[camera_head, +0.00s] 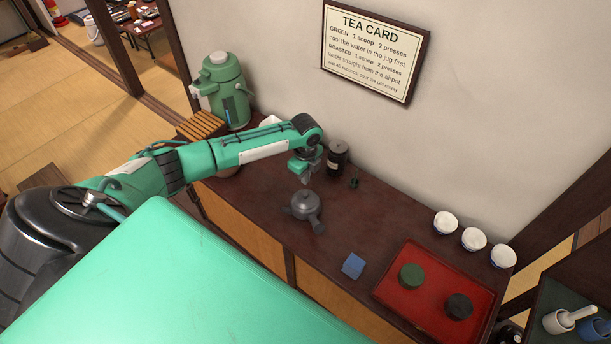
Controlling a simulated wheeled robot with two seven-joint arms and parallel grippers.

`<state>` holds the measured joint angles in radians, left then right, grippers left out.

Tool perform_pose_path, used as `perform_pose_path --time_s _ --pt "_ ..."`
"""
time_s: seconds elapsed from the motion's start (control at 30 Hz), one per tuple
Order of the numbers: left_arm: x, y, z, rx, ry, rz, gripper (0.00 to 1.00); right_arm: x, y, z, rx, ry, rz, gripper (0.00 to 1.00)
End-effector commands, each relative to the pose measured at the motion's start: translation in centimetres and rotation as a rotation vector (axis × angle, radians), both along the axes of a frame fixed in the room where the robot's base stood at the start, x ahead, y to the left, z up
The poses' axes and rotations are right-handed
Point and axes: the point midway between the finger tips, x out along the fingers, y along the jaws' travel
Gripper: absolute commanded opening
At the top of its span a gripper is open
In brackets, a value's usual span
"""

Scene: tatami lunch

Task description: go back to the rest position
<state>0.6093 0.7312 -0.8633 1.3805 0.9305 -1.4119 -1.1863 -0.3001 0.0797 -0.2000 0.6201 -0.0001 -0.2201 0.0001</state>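My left arm comes in from the left, and its gripper (304,176) hangs over the dark cabinet top (350,225). The gripper is small in the picture and I cannot tell whether its fingers are open or shut. A dark grey teapot (303,205) with a side handle stands just below it, and a narrow gap seems to separate them. A dark canister (338,158) with a pale label stands to the right of the gripper. My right gripper is not in view.
A green airpot (223,92) stands at the back left by a slatted wooden piece (202,125). A red tray (387,293) holds a green and a black round item. A blue cloth (353,265) lies left of it. Three white cups (474,239) line the wall side.

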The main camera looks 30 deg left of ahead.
Motion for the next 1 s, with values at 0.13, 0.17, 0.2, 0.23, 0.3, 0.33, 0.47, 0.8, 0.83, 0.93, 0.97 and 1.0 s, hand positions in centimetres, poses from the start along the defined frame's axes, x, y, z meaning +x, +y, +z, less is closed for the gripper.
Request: perform_pose_path --time_s 0.13,0.17,0.2,0.23,0.3,0.33,0.47,0.8,0.83,0.93,0.97,1.0 --pt "0.0 0.0 0.0 0.000 0.000 0.000 0.00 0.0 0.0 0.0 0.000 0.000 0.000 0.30" --pt "0.0 0.0 0.0 0.000 0.000 0.000 0.00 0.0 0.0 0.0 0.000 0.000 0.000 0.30" --pt "0.0 0.0 0.0 0.000 0.000 0.000 0.00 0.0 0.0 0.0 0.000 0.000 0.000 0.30" --pt "0.0 0.0 0.0 0.000 0.000 0.000 0.00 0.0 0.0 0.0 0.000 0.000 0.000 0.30" --pt "0.0 0.0 0.0 0.000 0.000 0.000 0.00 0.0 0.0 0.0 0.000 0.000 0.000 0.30" --pt "0.0 0.0 0.0 0.000 0.000 0.000 0.00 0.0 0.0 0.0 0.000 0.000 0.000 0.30" --pt "0.0 0.0 -0.1 0.000 0.000 0.000 0.00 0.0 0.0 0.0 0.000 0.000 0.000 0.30" --pt "0.0 0.0 -1.0 0.000 0.000 0.000 0.00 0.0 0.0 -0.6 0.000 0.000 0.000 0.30" --pt "0.0 0.0 -1.1 0.000 0.000 0.000 0.00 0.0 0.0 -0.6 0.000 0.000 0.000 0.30" --pt "0.0 0.0 -1.4 0.000 0.000 0.000 0.00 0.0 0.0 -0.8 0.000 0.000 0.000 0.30" --pt "0.0 0.0 -1.5 0.000 0.000 0.000 0.00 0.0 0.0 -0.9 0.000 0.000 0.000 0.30" --pt "0.0 0.0 -1.6 0.000 0.000 0.000 0.00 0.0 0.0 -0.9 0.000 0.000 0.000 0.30"
